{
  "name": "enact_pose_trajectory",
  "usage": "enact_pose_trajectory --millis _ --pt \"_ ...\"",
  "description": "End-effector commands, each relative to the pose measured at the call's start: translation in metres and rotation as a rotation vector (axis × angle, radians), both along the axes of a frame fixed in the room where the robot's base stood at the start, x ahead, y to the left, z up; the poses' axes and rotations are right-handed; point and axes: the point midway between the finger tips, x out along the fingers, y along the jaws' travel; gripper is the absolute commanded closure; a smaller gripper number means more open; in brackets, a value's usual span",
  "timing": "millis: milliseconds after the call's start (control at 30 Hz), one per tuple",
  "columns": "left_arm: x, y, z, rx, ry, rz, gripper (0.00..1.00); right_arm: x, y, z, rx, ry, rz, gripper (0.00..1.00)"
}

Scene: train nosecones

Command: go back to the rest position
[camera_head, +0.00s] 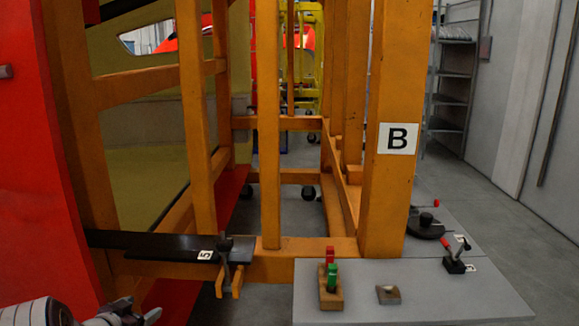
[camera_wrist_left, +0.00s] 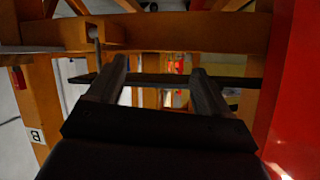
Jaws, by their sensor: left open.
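My left gripper (camera_head: 138,313) is at the bottom left of the head view, low in front of the orange frame and partly cut off by the lower edge. In the left wrist view the two fingers of the left gripper (camera_wrist_left: 160,80) stand apart with nothing between them. The gripper is open and empty. A dark bar (camera_wrist_left: 230,81) crosses behind the fingertips there; I cannot tell how far off it is. My right gripper is in neither view.
An orange frame (camera_head: 268,130) with a "B" sign (camera_head: 398,138) fills the middle. A red panel (camera_head: 55,190) stands at left. A black bar (camera_head: 160,247) with a clamp (camera_head: 228,262) lies across the frame's foot. A grey table (camera_head: 430,300) holds clamps. Floor is clear at right.

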Motion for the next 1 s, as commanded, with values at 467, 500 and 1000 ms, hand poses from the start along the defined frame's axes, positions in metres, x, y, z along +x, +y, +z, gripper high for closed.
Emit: enact_pose_trajectory --millis 467,500,1000 --pt "-0.297 -0.144 0.017 -0.016 1.1 0.4 0.2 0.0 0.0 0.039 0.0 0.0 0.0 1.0" --pt "-0.314 -0.158 0.026 -0.033 1.126 0.392 0.2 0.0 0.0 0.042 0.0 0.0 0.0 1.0" --pt "-0.322 -0.195 0.06 -0.003 1.045 0.29 0.2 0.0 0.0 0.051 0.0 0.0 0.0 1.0"
